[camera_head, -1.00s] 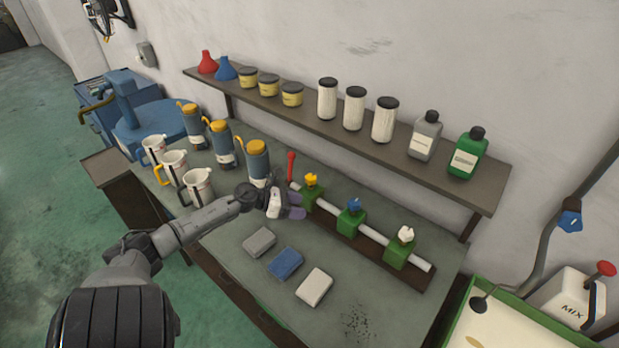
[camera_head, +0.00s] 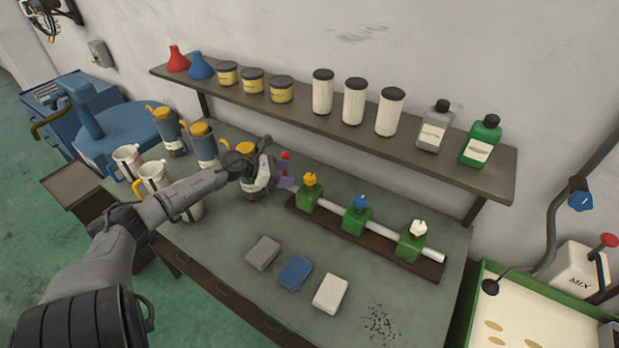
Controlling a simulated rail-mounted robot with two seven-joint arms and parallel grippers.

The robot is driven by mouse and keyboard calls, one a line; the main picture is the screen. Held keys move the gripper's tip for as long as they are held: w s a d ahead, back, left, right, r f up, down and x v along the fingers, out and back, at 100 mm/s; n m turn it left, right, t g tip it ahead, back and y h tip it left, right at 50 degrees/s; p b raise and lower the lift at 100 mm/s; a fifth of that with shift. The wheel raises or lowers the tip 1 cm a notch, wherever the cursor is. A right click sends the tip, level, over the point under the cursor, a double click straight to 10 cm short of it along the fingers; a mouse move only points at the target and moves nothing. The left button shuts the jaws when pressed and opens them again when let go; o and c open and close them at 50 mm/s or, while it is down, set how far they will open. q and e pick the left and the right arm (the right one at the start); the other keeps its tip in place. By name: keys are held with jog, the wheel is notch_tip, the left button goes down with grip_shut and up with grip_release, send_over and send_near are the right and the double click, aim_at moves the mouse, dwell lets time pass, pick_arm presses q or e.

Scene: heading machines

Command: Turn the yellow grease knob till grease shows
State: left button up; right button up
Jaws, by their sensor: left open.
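The yellow grease knob (camera_head: 310,180) sits on top of the leftmost green block (camera_head: 309,199) on the pipe rack. No grease is visible at that block. My left gripper (camera_head: 287,170) is open and empty, just left of the yellow knob and slightly above it, apart from it. It stands in front of the red-handled tool, which is mostly hidden, and overlaps the nearest grey jug. My right gripper is not in view.
A blue knob (camera_head: 361,202) and a white knob (camera_head: 418,228) top the other green blocks along the pipe (camera_head: 385,232). Grey, blue (camera_head: 295,272) and white blocks lie in front. A shelf (camera_head: 300,115) with jars and bottles hangs behind. Jugs crowd the left.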

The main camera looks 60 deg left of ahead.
aim_at(308, 177)
pick_arm(q)
jog(key=shift+x, duration=4.35)
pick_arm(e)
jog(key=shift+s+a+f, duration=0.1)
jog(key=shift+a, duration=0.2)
pick_arm(q)
jog(key=shift+c, duration=0.3)
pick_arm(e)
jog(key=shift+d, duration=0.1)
